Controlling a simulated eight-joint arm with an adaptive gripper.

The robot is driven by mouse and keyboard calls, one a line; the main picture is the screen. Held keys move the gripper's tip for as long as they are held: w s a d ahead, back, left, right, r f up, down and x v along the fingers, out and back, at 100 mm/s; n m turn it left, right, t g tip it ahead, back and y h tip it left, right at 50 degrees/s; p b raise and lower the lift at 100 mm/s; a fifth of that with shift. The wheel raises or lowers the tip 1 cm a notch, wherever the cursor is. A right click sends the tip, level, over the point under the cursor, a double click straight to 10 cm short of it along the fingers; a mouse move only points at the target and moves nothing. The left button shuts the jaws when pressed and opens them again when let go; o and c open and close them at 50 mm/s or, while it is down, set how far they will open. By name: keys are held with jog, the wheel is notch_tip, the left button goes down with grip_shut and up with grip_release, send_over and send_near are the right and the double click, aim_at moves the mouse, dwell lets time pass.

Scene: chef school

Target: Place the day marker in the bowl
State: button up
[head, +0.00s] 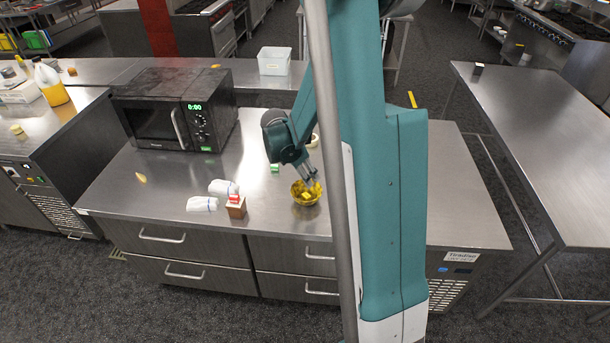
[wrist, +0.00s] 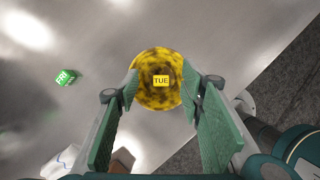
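A yellow day marker reading TUE (wrist: 161,81) lies within the outline of the mottled yellow-and-dark bowl (wrist: 148,98) in the wrist view. It looks about as small as the marker on the table, so it appears to rest inside the bowl. In the head view the bowl (head: 298,200) stands on the steel counter. My gripper (head: 308,178) is just above the bowl, pointing down. In the wrist view its green fingers (wrist: 163,92) are spread wide on either side, with nothing gripped. A green day marker reading FRI (wrist: 65,77) lies on the counter; it also shows in the head view (head: 275,168).
A microwave (head: 175,110) stands at the back left of the counter (head: 130,195). White cloths (head: 202,204) and a small brown box (head: 237,210) are left of the bowl. A clear container (head: 273,62) sits behind. The counter's front edge is close to the bowl.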

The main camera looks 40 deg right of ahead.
dwell(0.6)
jog(key=s+a+r+m+t+y+b, duration=0.1)
jog(key=s+a+r+m+t+b, duration=0.2)
jog(key=a+r, duration=0.4)
jog(key=s+a+r+m+t+b, duration=0.1)
jog(key=s+a+r+m+b, duration=0.15)
jog(key=a+r+m, duration=0.45)
jog(key=s+a+f+m+t+y+b, duration=0.1)
jog(key=s+a+m+t+y+b, duration=0.2)
jog(key=s+a, duration=1.2)
jog(key=a+m+b, duration=0.2)
jog(key=a+m, duration=0.1)
jog(key=m, duration=0.2)
jog(key=shift+s, duration=0.2)
